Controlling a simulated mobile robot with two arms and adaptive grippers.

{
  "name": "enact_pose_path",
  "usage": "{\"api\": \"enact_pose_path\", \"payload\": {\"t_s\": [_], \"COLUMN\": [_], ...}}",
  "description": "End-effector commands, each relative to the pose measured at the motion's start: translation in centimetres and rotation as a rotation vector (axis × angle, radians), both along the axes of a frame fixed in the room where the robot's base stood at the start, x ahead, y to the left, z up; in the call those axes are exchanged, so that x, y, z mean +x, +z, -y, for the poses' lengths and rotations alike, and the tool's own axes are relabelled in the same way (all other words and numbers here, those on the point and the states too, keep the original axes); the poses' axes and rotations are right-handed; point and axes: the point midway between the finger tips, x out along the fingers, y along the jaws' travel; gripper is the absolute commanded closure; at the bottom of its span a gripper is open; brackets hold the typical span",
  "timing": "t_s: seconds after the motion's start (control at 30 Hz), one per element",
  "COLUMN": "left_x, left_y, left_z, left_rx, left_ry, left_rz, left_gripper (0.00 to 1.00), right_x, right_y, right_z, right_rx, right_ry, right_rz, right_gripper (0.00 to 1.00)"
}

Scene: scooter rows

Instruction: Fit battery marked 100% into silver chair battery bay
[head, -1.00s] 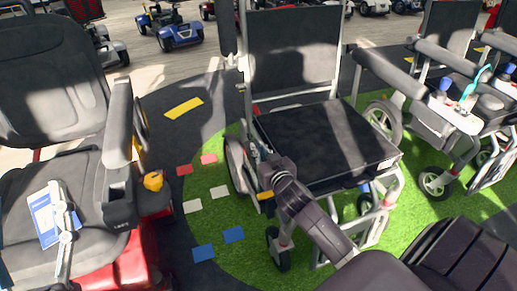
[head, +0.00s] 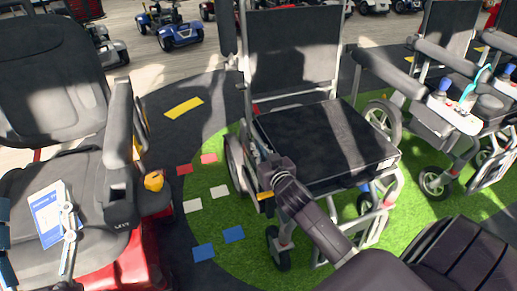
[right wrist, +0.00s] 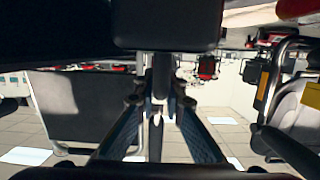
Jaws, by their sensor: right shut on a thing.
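The silver chair (head: 320,140) stands in the middle of the head view, with a black seat, black backrest and silver frame. My right gripper (head: 268,162) is at its left side, just below the seat edge, and is shut on a dark thing. In the right wrist view a dark block (right wrist: 165,25) shows above the fingers (right wrist: 160,92). No 100% mark can be read, and the battery and bay are largely hidden by my gripper. My left gripper (head: 33,195) shows partly at the left edge, its fingers apart above the red chair's seat.
A red power chair (head: 50,75) stands on the left, with a blue-and-white leaflet (head: 45,212) on its seat. More chairs stand on the right, one with a white tray (head: 455,115). Coloured floor patches (head: 203,252) lie on clear floor between the chairs.

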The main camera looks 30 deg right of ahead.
Motion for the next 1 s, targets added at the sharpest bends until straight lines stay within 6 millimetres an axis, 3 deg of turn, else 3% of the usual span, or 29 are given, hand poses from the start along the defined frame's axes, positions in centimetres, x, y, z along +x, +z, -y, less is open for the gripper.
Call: {"api": "enact_pose_path", "payload": {"t_s": [0.03,1.0], "left_x": [0.06,-0.33], "left_y": [-0.05,0.35], "left_z": [-0.01,-0.11], "left_rx": [0.001,-0.005], "left_ry": [0.000,0.001], "left_rz": [-0.005,0.022], "left_gripper": [0.41,0.41], "right_x": [0.18,0.18], "right_y": [0.70,0.32], "right_z": [-0.01,-0.02], "right_rx": [-0.003,-0.003], "right_ry": [0.003,0.003], "right_rz": [0.014,0.014], "right_gripper": [1.00,1.00]}}
